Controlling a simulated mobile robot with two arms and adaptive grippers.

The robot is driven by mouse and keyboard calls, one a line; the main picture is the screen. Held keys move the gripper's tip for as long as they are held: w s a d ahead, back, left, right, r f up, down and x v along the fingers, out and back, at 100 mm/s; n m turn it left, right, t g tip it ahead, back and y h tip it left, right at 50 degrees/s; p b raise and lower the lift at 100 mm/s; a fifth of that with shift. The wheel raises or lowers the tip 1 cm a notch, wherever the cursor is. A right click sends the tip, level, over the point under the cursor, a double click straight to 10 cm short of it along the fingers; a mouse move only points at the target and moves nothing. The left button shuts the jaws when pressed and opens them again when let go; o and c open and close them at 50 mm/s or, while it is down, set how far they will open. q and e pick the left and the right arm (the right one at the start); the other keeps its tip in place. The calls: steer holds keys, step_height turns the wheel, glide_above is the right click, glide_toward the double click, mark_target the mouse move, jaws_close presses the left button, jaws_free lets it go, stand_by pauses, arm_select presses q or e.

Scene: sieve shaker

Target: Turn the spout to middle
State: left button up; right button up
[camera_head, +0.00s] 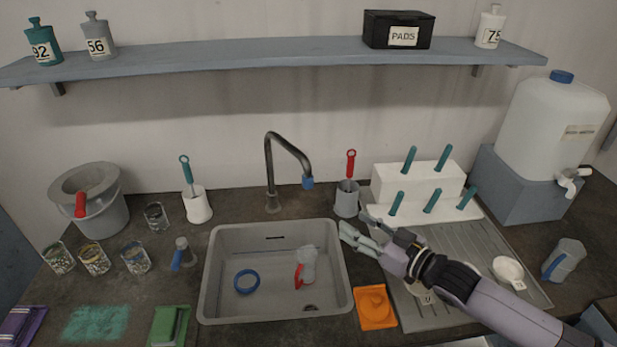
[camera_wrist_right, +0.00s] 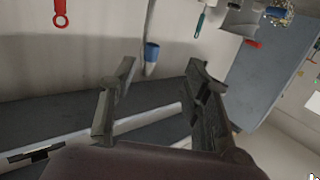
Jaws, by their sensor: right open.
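The dark grey gooseneck spout (camera_head: 270,165) rises behind the sink (camera_head: 213,265) and bends to the right. Its blue tip (camera_head: 308,182) hangs over the back of the sink, right of the sink's centre. My right gripper (camera_head: 353,225) is open and empty at the sink's right edge, lower right of the blue tip and apart from it. In the right wrist view the blue tip (camera_wrist_right: 152,52) shows beyond the gap between the open fingers (camera_wrist_right: 161,68). My left gripper is not in view.
A grey holder (camera_head: 347,203) with a red-handled brush stands just right of the spout. A white rack with teal pegs (camera_head: 417,182) is farther right. A white brush holder (camera_head: 197,206) stands to the left. The sink holds a blue ring (camera_head: 246,282) and a red-and-clear item (camera_head: 305,268).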

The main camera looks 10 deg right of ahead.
mark_target(312, 180)
steer(key=shift+t+y, duration=0.4)
steer(key=shift+y, duration=0.1)
steer(key=r+p+x, duration=0.1)
steer(key=x, duration=0.4)
steer(key=r+p+x, duration=0.1)
steer(key=x, duration=0.5)
steer(key=d+r+p+x, duration=0.1)
steer(key=x, duration=0.5)
steer(key=shift+w+r+p, duration=0.2)
steer(key=shift+w+p, duration=0.1)
steer(key=shift+w, duration=0.2)
steer(key=shift+c, duration=0.5)
jaws_close()
